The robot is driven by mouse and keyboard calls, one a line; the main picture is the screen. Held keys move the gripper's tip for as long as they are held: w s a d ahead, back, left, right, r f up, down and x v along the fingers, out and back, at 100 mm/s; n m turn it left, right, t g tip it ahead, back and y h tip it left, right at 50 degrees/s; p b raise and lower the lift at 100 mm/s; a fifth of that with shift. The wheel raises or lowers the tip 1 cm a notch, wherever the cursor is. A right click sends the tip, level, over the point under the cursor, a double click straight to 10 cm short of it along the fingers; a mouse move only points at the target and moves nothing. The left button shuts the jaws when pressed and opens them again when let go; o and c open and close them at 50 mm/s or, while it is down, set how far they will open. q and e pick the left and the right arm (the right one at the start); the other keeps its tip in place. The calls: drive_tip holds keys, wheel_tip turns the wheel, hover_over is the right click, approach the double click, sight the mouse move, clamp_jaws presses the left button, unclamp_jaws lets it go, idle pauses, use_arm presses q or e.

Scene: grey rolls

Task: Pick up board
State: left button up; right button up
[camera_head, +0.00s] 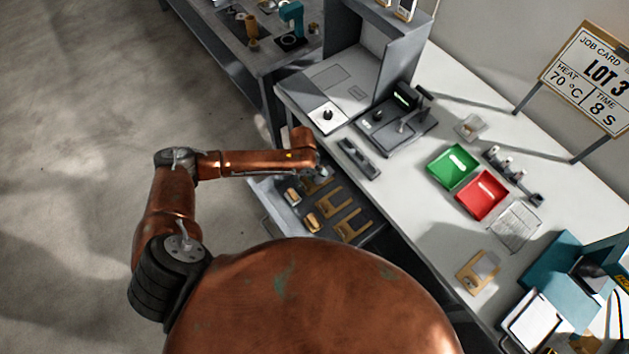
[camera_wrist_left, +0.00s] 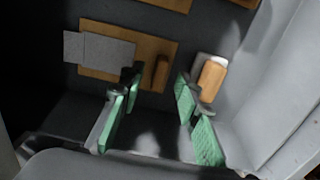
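My left gripper (camera_head: 320,172) reaches over an open drawer with several tan boards; its fingers are mostly hidden in the head view. In the left wrist view the gripper (camera_wrist_left: 157,92) is open, its green-padded fingers apart and empty. A tan board (camera_wrist_left: 172,50) with a grey sheet on it lies just beyond the fingertips. An upright wooden handle (camera_wrist_left: 161,72) on that board lines up between the fingers. Other boards (camera_head: 328,204) lie in the drawer in the head view. Whether the fingers touch the board cannot be told. My right gripper is not in view.
The drawer's light side wall (camera_wrist_left: 280,75) runs close on the right, with a wood-and-white block (camera_wrist_left: 211,77) beside the right finger. The white bench (camera_head: 405,185) carries a green tray (camera_head: 440,175), a red tray (camera_head: 468,203) and another board (camera_head: 468,280).

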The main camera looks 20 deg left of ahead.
use_arm(q)
wheel_tip(320, 180, down, 2)
clamp_jaws()
idle(0.5)
